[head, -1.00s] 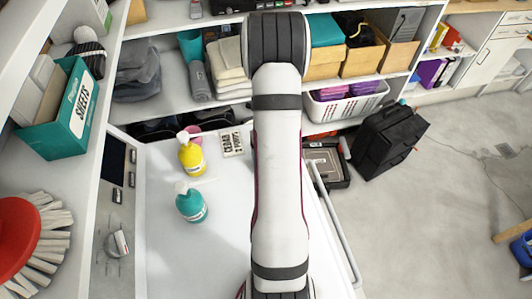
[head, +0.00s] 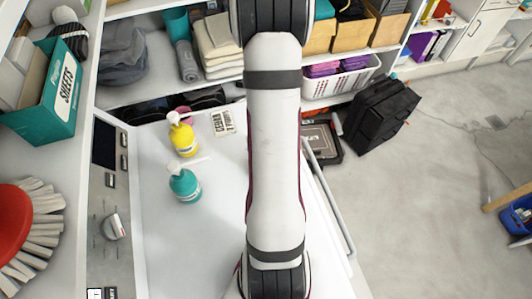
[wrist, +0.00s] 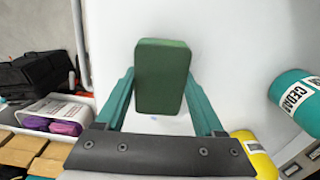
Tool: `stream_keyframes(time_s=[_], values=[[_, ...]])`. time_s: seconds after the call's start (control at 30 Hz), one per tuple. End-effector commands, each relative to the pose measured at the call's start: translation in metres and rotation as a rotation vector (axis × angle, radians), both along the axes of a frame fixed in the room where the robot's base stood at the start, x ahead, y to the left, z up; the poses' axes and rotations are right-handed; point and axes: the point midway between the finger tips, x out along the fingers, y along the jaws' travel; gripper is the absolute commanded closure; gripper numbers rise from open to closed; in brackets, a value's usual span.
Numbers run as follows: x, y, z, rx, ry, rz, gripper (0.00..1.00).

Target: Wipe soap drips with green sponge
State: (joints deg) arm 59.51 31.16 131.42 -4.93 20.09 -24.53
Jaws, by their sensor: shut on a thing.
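The green sponge (wrist: 162,70) is a rounded block held between the two teal fingers of my gripper (wrist: 160,82) in the wrist view. The white worktop (wrist: 245,50) is behind it; I cannot tell whether the sponge touches it. A faint bluish mark (wrist: 183,119) shows on the white just below the sponge, possibly a soap drip. A teal pump bottle (head: 185,186) and a yellow pump bottle (head: 183,137) stand on the worktop (head: 190,245) in the head view, left of my arm. My arm hides the gripper and sponge there.
A small lettered card (head: 223,122) lies behind the bottles. A control panel with a knob (head: 114,227) borders the worktop at left. A white rail (head: 330,205) runs along its right edge. A black suitcase (head: 380,115) stands on the floor beyond. Shelves line the back.

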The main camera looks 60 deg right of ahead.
Motion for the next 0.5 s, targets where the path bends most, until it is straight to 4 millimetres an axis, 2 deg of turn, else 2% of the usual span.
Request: stream_keyframes(time_s=[0.1, 0.5], values=[[0.008, 0.004, 0.0, -0.001, -0.001, 0.002, 0.82], [0.034, -0.023, 0.0, 0.0, 0.0, 0.001, 0.82]])
